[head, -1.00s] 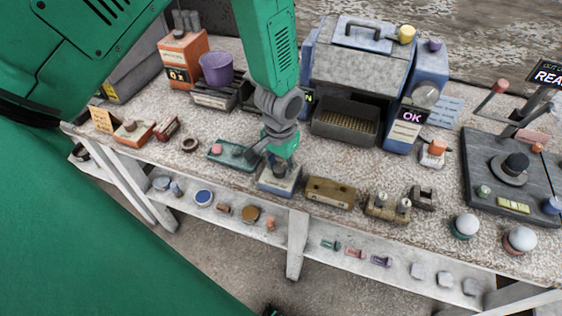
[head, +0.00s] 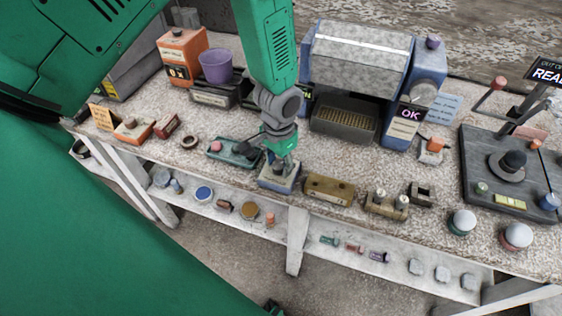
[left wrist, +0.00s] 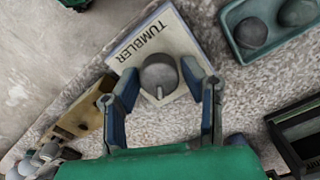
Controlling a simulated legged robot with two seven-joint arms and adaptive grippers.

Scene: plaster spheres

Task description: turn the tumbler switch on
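The tumbler switch is a small box with a pale top, blue sides and the word TUMBLER; its box (head: 275,184) sits at the bench's front edge in the head view. In the left wrist view its labelled top (left wrist: 150,38) shows with a round grey knob (left wrist: 160,74) bearing a pale mark. My left gripper (head: 280,172) is low over the switch from above. In the left wrist view the gripper (left wrist: 163,80) is open, one finger on each side of the knob. I cannot tell whether the fingers touch it. My right gripper is not in view.
A green tray (head: 233,153) lies just left of the switch, and a tan block (head: 329,190) just right. A blue machine (head: 428,75) with an OK display stands behind. A lower shelf (head: 330,262) holds several small parts. A grey joystick panel (head: 482,190) is at the right.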

